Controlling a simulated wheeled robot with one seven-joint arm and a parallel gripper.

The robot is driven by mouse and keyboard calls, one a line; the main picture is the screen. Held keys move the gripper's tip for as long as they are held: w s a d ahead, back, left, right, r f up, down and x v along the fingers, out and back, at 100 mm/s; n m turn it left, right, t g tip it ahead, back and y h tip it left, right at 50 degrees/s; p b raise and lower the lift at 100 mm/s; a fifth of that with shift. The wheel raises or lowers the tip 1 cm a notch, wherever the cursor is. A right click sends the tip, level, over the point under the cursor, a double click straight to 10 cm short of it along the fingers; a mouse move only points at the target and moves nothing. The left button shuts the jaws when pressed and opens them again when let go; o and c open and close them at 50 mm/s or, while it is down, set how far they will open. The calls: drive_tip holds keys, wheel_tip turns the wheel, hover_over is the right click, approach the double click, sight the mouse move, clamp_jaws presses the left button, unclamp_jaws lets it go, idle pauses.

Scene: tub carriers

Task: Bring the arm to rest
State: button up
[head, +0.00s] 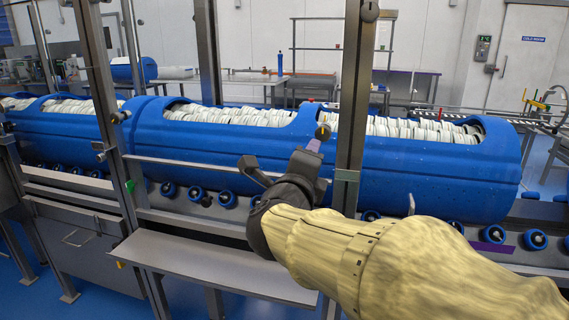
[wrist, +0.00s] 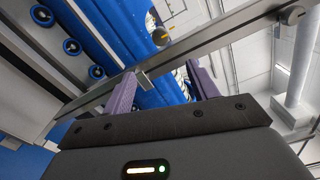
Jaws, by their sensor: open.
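My gripper (head: 282,155) is at the end of my arm, which is raised and reaches in from the lower right in a pale yellow sleeve. The gripper is in front of the blue tub carrier (head: 440,190), beside a steel upright post (head: 349,120). In the wrist view my gripper (wrist: 162,88) shows two purple fingers spread apart with nothing between them. A metal rail (wrist: 210,45) crosses just beyond the fingers. I cannot tell whether the fingers touch the post or rail.
Blue carriers filled with stacked white items lie along a roller conveyor (head: 228,199). A steel shelf (head: 215,267) juts out below my gripper. Another frame post (head: 105,100) stands to the left. A workbench and a cold-room door (head: 522,60) are at the back.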

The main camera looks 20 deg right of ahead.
drive_tip(key=shift+s+a, duration=0.1)
drive_tip(key=shift+s, duration=0.05)
drive_tip(key=w+a+f+n+g+y, duration=0.15)
drive_tip(key=a+f+n+y, duration=0.3)
drive_tip(key=f+n, duration=0.5)
drive_tip(key=a+f+n+g+y, duration=0.2)
drive_tip(key=a+f+n+y, duration=0.25)
drive_tip(key=f+n, duration=0.45)
drive_tip(key=s+d+f+n+g+y, duration=0.1)
drive_tip(key=s+d+f+n+g, duration=0.1)
drive_tip(key=s+f+n+g, duration=1.05)
wheel_tip(320, 180, up, 23)
drive_tip(key=s+m+t+p, duration=0.1)
drive_tip(key=m+t+p, duration=0.2)
drive_tip(key=p, duration=2.2)
drive_tip(key=shift+a+t+p, duration=0.15)
drive_tip(key=shift+t+p, duration=0.15)
drive_tip(key=shift+p, duration=0.05)
